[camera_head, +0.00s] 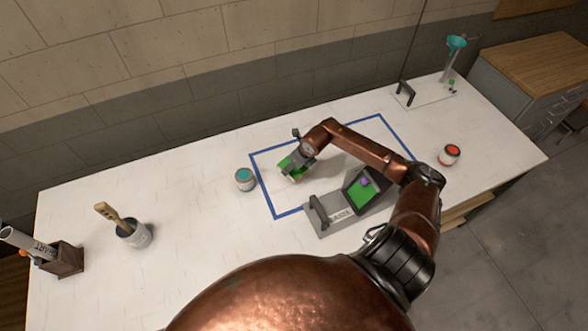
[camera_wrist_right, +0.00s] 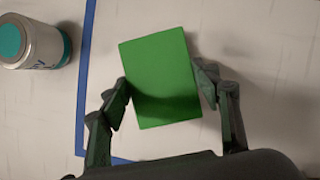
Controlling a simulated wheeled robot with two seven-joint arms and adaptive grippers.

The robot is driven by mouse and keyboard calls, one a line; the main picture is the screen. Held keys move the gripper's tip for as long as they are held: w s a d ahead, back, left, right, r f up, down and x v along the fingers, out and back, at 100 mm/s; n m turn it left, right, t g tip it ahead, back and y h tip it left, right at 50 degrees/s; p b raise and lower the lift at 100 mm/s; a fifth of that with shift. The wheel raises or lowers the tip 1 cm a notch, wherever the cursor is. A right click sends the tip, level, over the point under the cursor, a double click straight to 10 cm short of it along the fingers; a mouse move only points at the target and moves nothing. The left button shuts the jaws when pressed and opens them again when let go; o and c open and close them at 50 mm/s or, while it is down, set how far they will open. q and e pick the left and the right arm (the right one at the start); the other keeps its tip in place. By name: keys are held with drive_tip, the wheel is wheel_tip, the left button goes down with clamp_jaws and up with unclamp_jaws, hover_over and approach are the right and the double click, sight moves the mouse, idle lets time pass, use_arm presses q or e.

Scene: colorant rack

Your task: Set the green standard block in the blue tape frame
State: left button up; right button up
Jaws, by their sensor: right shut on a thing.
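The green standard block (camera_head: 294,170) is inside the left part of the blue tape frame (camera_head: 263,188) on the white bench. My right gripper (camera_head: 297,163) is shut on the block. In the right wrist view the green block (camera_wrist_right: 158,62) sits between the two fingers of the right gripper (camera_wrist_right: 165,88), one on each side, slightly tilted. The blue tape (camera_wrist_right: 87,65) runs to the left of it, with clear space between. I cannot tell whether the block touches the bench. My left gripper is not in view.
A teal-topped can (camera_head: 245,179) stands just outside the frame's left edge. A grey device (camera_head: 340,214) with a handle and green panel lies across the frame's front. A red-topped can (camera_head: 449,155) stands at right, a brush pot (camera_head: 133,234) at left.

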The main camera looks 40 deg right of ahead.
sight(294, 169)
drive_tip(key=shift+w+d+f, duration=0.15)
drive_tip(key=shift+f, duration=1.6)
drive_tip(key=o, duration=1.2)
drive_tip(key=shift+f, duration=0.1)
drive_tip(key=shift+r, duration=0.25)
drive_tip(key=v, duration=1)
drive_tip(key=shift+b, duration=0.3)
drive_tip(key=shift+v, duration=0.95)
